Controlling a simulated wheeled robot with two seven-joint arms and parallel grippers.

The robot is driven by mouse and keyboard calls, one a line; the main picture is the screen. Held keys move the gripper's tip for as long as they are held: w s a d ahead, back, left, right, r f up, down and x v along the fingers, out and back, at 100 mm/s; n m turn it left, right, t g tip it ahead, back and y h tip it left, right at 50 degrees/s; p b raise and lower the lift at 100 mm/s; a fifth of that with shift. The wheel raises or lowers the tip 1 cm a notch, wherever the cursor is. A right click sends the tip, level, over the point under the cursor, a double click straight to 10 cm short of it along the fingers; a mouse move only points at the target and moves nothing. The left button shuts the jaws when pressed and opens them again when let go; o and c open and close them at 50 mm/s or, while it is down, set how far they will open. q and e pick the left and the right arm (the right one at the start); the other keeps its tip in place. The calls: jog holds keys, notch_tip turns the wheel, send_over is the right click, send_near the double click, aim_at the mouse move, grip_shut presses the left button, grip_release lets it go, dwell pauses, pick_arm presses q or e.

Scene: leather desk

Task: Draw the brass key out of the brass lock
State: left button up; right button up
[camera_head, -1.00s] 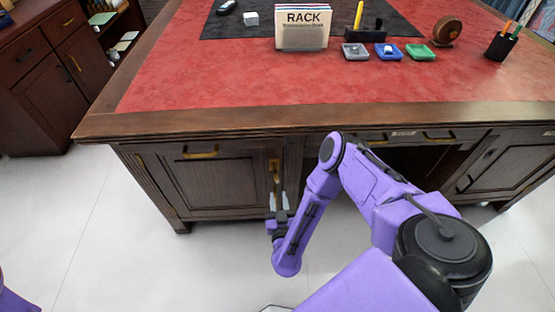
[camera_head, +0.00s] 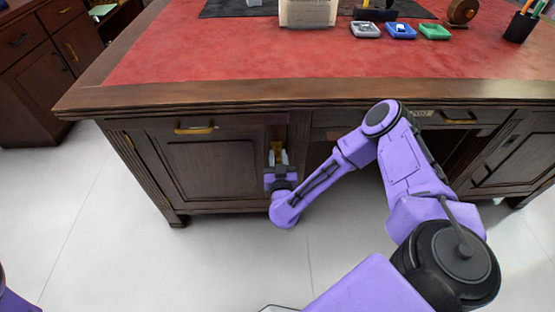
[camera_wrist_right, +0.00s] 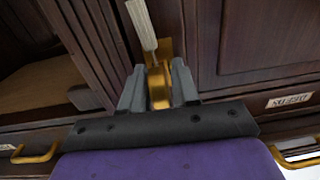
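The brass lock (camera_head: 278,134) is a tall plate on the desk front, right of the left cabinet door; it also shows in the right wrist view (camera_wrist_right: 166,47). The brass key (camera_wrist_right: 159,88) points out towards my right gripper (camera_wrist_right: 158,82). The gripper's two grey fingers stand apart, one on each side of the key's outer end. Any contact is too fine to tell. In the head view my right gripper (camera_head: 278,158) is right in front of the lock and hides most of the key. My left gripper is not in view.
The desk edge (camera_head: 230,97) overhangs above the gripper. A drawer handle (camera_head: 194,128) is to the left. A pale strip (camera_wrist_right: 141,24) stands beside the lock. The floor (camera_head: 130,250) is clear.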

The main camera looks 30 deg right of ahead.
jog(key=shift+w, duration=0.1)
jog(key=shift+c, duration=0.3)
grip_shut()
jog(key=shift+p+v, duration=1.3)
jog(key=shift+v, duration=0.9)
jog(key=shift+f, duration=0.2)
